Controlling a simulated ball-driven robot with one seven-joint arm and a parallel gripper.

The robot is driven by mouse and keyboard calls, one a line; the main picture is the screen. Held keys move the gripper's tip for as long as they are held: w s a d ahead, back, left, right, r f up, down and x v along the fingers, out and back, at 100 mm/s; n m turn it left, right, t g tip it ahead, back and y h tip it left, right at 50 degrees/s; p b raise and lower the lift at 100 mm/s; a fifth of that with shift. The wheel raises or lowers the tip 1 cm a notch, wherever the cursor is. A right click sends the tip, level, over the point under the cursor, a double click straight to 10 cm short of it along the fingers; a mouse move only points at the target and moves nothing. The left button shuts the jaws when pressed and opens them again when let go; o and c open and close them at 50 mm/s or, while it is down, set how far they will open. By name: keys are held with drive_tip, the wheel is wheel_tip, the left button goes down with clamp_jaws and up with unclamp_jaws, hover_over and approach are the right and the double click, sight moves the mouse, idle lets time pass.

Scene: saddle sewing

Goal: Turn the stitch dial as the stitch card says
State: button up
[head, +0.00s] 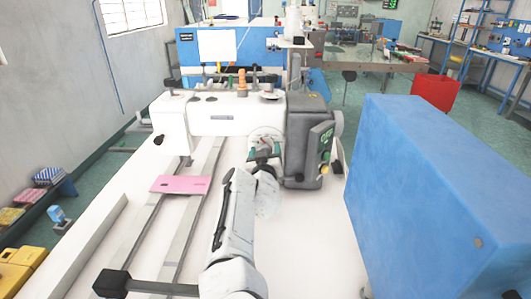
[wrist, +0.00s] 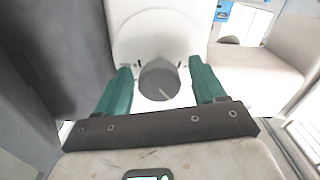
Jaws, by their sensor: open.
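The stitch dial (wrist: 158,82) is a dark grey round knob on a white face in the wrist view. A pale pointer line on it points to the lower right. Small dark marks sit on the face around its upper side. My gripper (wrist: 160,68) is open, with one green finger on each side of the knob and a gap on both sides. In the head view my gripper (head: 264,154) is at the white sewing machine (head: 215,118) and hides the knob. A pink card (head: 181,184) lies on the machine's rails; its print is too small to read.
A dark grey machine head (head: 308,140) stands right beside my gripper. A large blue box (head: 440,190) takes up the right foreground. A blue machine (head: 230,50) with a white sheet stands behind. The white bed (head: 300,250) is clear at front right.

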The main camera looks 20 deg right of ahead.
drive_tip(key=c, duration=1.1)
drive_tip(key=shift+o, duration=0.2)
drive_tip(key=shift+m, duration=0.4)
drive_tip(key=m, duration=0.3)
drive_tip(key=m+p, duration=0.1)
drive_tip(key=m, duration=0.3)
drive_tip(key=shift+m, duration=0.3)
drive_tip(key=m, duration=0.3)
drive_tip(key=shift+m, duration=0.3)
drive_tip(key=m+p, duration=0.1)
drive_tip(key=m, duration=0.2)
drive_tip(key=shift+f+m, duration=0.1)
drive_tip(key=shift+m, duration=0.4)
